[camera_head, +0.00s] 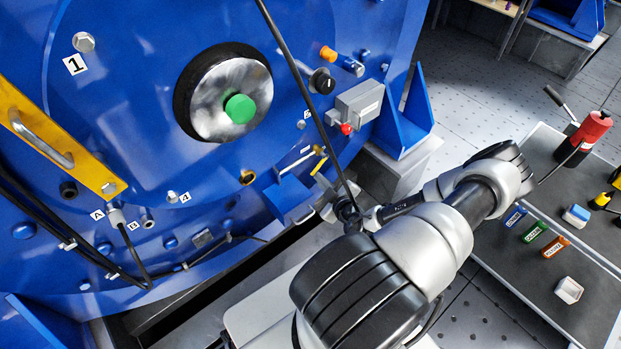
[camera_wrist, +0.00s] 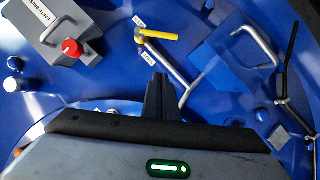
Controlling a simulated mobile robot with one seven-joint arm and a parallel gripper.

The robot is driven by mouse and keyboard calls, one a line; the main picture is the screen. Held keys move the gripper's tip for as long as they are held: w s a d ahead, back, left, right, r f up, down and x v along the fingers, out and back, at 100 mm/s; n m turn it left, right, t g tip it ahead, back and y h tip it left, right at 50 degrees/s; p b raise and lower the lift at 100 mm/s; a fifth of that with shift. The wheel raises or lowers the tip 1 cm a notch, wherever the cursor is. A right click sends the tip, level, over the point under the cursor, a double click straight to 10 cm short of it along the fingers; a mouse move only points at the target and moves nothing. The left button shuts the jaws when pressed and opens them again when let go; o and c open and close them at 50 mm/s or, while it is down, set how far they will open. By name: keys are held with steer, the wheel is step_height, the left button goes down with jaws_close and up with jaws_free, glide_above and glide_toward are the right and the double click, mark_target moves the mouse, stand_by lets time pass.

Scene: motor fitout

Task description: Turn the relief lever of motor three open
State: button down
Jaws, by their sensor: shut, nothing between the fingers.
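The relief lever is a small yellow handle on the blue motor face. In the wrist view the yellow lever (camera_wrist: 160,36) lies nearly level, reaching right from a brass-coloured pivot, with small white labels above and below it. In the head view the yellow lever (camera_head: 319,165) shows at the lower right of the blue motor (camera_head: 140,150). My gripper (camera_wrist: 159,77) is shut and empty, its fingers just below the lever in the wrist picture and apart from it. In the head view my gripper (camera_head: 333,197) is close to the motor face, partly hidden by my wrist.
A grey box (camera_head: 359,102) with a red knob (camera_head: 346,128) sits above right of the lever. A metal bar handle (camera_wrist: 256,42) and a blue bracket (camera_wrist: 215,65) stand out beside it. A black cable (camera_head: 300,75) hangs across the face. A grey table (camera_head: 595,320) holds several small items.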

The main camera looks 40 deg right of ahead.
steer(key=b, duration=0.2)
glide_above(316, 170)
steer(key=s+a, duration=0.2)
steer(key=a, duration=0.2)
step_height(316, 170, down, 4)
steer(key=shift+d+f+b, duration=0.85)
steer(key=shift+d+f, duration=0.2)
steer(key=shift+d, duration=0.15)
steer(key=shift+d+f, duration=0.2)
